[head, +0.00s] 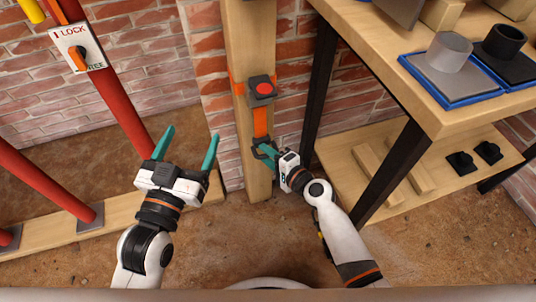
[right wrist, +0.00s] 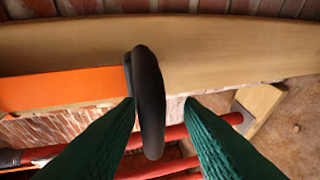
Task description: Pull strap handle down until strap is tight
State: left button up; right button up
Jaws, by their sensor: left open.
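An orange strap (head: 260,122) hangs down the front of a wooden post (head: 250,50) from a dark box with a red button (head: 262,88). A black strap handle (right wrist: 148,100) is at its lower end. My right gripper (head: 264,153) is at the handle. In the right wrist view, the handle lies between the green fingers of the right gripper (right wrist: 160,102), close to the left finger, with a gap to the right one. In the head view the fingers partly hide the handle. My left gripper (head: 189,136) is open and empty, left of the post.
A wooden workbench (head: 440,125) with black legs stands at the right, holding blue trays (head: 455,98). Red poles (head: 110,85) stand at the left, one with a lock switch plate (head: 70,38). A brick wall (head: 150,50) is behind. The ground in front is clear.

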jog(key=shift+r, duration=0.1)
jog(key=shift+s+d, duration=0.15)
pick_arm(q)
notch_tip(320, 180, down, 6)
jog(key=s+a+g+y+p, duration=0.1)
jog(key=g, duration=0.3)
jog(key=shift+s+a+y+p, duration=0.15)
jog(key=shift+y+p, duration=0.15)
pick_arm(e)
jog(key=v, duration=1.1)
jog(key=shift+s+d, duration=0.2)
jog(key=shift+s, duration=0.05)
